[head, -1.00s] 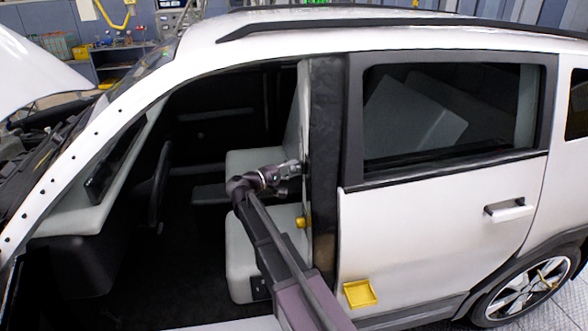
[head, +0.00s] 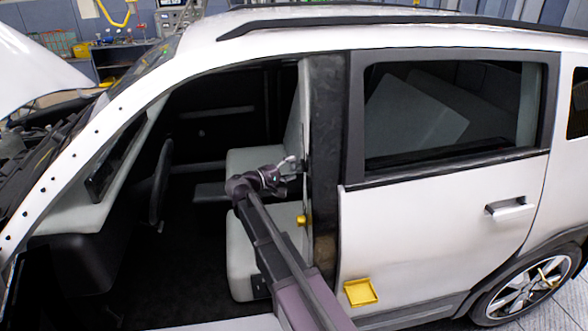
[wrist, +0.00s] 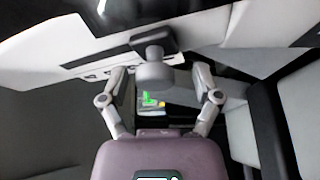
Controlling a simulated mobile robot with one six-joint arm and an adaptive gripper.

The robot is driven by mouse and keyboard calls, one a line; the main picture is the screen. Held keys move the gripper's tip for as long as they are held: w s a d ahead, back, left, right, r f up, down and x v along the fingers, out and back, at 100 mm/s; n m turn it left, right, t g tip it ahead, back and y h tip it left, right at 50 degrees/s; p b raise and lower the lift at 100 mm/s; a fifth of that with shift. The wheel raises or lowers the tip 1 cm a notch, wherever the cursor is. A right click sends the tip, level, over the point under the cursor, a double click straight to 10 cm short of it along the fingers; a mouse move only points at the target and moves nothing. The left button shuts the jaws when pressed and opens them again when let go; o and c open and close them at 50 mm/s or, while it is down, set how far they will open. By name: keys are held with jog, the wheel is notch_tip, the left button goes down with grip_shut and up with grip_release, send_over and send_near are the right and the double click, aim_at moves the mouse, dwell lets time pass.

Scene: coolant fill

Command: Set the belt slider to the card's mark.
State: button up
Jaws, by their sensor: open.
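My gripper (head: 290,164) is at the car's dark door pillar (head: 327,180), reaching in through the open front doorway. In the wrist view my gripper (wrist: 160,74) is open, with one finger on each side of a grey knob on a dark block (wrist: 154,38), which looks like the belt slider. I cannot tell whether the fingers touch it. A pale strip with several small dark-edged marks (wrist: 95,72) runs to its left. A small green and yellow patch (wrist: 150,99) shows between the fingers; I cannot tell what it is. No card is clearly recognisable. The slider is too small to make out in the head view.
A yellow tray (head: 360,292) is on the lower rear door. The seat (head: 245,250) is behind my arm. The steering wheel (head: 160,185) is to the left, with open cabin space between.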

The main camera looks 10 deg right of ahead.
jog(key=v, duration=1.1)
jog(key=shift+s+a, duration=0.15)
jog(key=shift+a, duration=0.15)
jog(key=shift+s, duration=0.1)
